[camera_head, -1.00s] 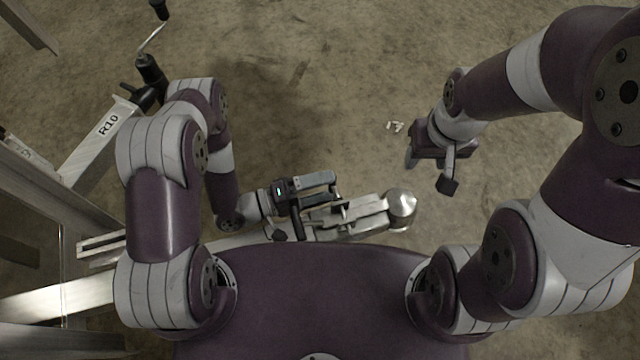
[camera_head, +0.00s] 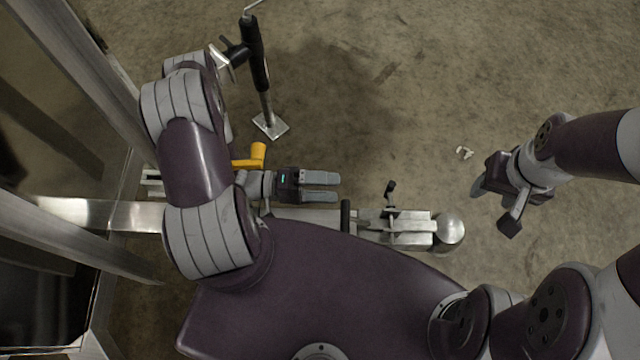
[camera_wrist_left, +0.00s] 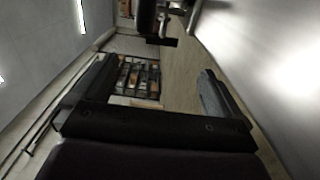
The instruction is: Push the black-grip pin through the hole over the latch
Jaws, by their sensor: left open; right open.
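The metal coupler (camera_head: 410,238) with its round silver end lies on the trailer tongue, right of centre in the head view. A short piece with a dark top (camera_head: 390,187) stands out from its far side; it looks like the black-grip pin. Whether it is in a hole is too small to tell. The latch is not clearly distinguishable. My left gripper (camera_head: 338,188) is open and empty, left of the pin and apart from it, its fingers pointing right. The open fingers also show in the left wrist view (camera_wrist_left: 160,95). My right gripper (camera_head: 495,207) is open and empty, right of the coupler.
A black upright bar (camera_head: 346,215) stands on the tongue left of the coupler. A yellow handle (camera_head: 257,155) is behind my left wrist. A jack (camera_head: 255,60) with a foot plate stands beyond. Trailer rails (camera_head: 85,90) fill the left. Concrete floor beyond the coupler is mostly clear.

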